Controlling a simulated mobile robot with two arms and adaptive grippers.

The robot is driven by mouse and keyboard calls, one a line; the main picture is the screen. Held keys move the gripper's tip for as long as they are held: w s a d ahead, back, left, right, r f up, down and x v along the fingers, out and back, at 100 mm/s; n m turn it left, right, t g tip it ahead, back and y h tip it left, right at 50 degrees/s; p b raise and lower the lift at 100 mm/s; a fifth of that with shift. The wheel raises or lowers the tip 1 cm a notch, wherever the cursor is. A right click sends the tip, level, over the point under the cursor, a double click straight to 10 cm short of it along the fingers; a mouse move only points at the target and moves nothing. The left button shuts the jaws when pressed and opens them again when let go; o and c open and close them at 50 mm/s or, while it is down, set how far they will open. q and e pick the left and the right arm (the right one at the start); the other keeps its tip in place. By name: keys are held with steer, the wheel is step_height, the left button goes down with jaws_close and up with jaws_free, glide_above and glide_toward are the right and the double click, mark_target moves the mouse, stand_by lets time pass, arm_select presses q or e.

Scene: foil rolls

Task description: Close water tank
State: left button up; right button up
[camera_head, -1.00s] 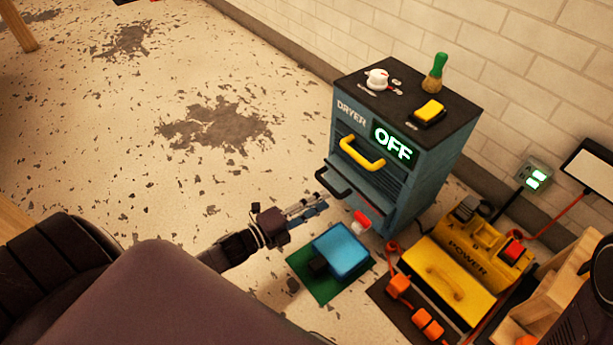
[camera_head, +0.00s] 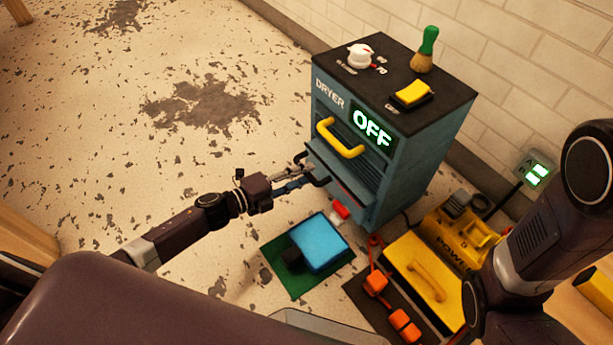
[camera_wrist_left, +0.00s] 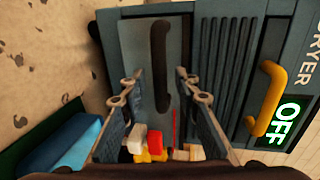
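The dryer (camera_head: 400,180) is a blue-grey cabinet with a lit OFF sign. Low on its front, a grey panel or drawer, apparently the water tank (camera_head: 350,184), juts out; its black handle (camera_head: 320,181) is at the outer edge. My left gripper (camera_head: 306,172) is at this handle. In the left wrist view, the open fingers (camera_wrist_left: 156,80) stand on either side of the black handle (camera_wrist_left: 161,40), with gaps beside it. Contact cannot be told. My right arm shows at the right, but its gripper is out of view.
A blue box (camera_head: 320,243) on a green mat (camera_head: 285,280) lies below the left gripper. A yellow power unit (camera_head: 425,275) and orange blocks (camera_head: 405,327) stand near the dryer. A yellow handle (camera_head: 340,142) sits above the panel. Floor at left is clear.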

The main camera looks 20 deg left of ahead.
arm_select(q)
steer(key=shift+x, duration=0.8)
steer(key=shift+c, duration=0.6)
jaws_close()
